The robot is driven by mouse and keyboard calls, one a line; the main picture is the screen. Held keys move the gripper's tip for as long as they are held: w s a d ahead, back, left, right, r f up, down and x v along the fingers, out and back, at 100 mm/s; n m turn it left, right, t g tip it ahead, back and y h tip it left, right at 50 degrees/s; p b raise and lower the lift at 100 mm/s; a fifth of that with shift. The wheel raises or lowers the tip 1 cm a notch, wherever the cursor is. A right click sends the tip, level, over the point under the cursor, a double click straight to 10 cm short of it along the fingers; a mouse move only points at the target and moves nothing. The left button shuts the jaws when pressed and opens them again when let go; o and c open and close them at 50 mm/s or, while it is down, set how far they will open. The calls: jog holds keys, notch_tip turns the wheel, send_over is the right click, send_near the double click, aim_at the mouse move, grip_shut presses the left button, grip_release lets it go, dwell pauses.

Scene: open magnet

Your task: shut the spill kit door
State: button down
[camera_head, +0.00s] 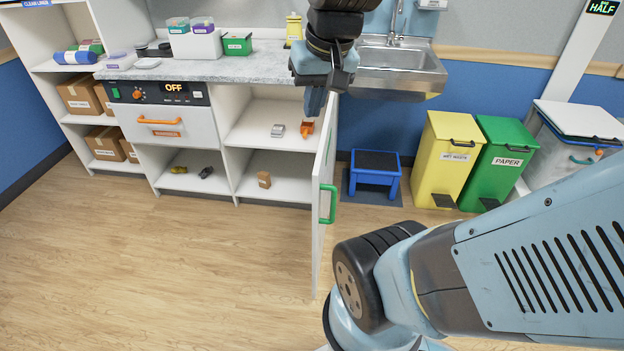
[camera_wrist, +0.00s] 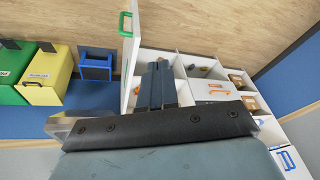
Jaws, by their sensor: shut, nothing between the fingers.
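The spill kit door is a white panel (camera_head: 321,190) with a green handle (camera_head: 328,204). It stands wide open, swung out from the right end of the white cabinet (camera_head: 262,125). In the wrist view the door (camera_wrist: 130,58) and its green handle (camera_wrist: 122,24) show left of the fingers. My gripper (camera_head: 314,112) is shut and empty, pointing down in front of the cabinet's open shelves, by the door's upper part on its inner side. Its two fingers (camera_wrist: 159,72) lie together in the wrist view. Whether they touch the door I cannot tell.
Shelves hold an orange item (camera_head: 307,129), a grey item (camera_head: 278,130) and a small brown box (camera_head: 264,180). A blue step stool (camera_head: 375,174), yellow bin (camera_head: 448,155) and green bin (camera_head: 498,160) stand right of the door. The floor (camera_head: 200,260) left of the door is clear.

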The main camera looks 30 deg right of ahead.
jog(key=w+d+f+m+g+y, duration=0.2)
jog(key=w+d+f+m+y, duration=0.4)
jog(key=f, duration=0.4)
jog(key=w+d+f+m+g+y, duration=0.25)
jog(key=w+d+f+m, duration=0.25)
jog(key=w+d+f, duration=0.4)
jog(key=s+d+f+m+t+y, duration=0.2)
jog(key=d+f+m+t, duration=0.2)
jog(key=f, duration=0.5)
jog(key=s+d+f+m+t+y, duration=0.2)
jog(key=d+f+m+t, duration=0.2)
jog(key=f, duration=0.5)
jog(key=s+d+f+m+t+y, duration=0.1)
jog(key=d+f+m+t+y, duration=0.2)
jog(key=f, duration=0.6)
jog(key=w+a+m+h, duration=0.1)
jog(key=w+a, duration=0.6)
jog(key=a, duration=0.3)
jog(key=shift+w+a, duration=0.3)
